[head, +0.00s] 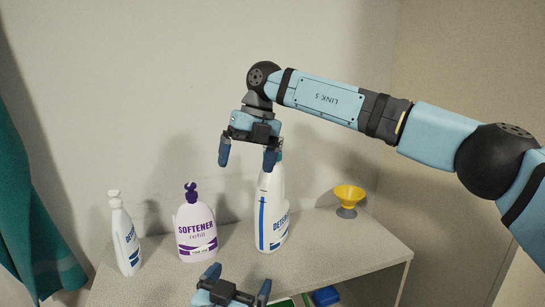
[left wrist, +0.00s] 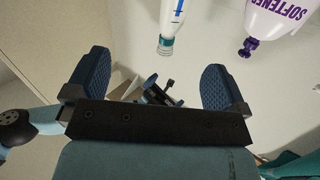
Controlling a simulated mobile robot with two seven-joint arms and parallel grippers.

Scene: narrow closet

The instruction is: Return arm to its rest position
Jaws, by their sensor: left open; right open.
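My right gripper (head: 247,158) is open and empty, fingers down, above the shelf top. Its right finger overlaps the cap of the tall detergent bottle (head: 271,220) in the head view; I cannot tell whether they touch. My left gripper (head: 238,281) is open and empty at the bottom edge, in front of the shelf. In the left wrist view, my left gripper (left wrist: 155,82) has its two fingers spread wide, and my right gripper (left wrist: 160,92) shows small between them.
A white softener bottle (head: 196,230) and a smaller detergent bottle (head: 125,240) stand to the left on the shelf (head: 345,245). Green and blue items (head: 326,296) sit below. A teal cloth (head: 30,220) hangs at left.

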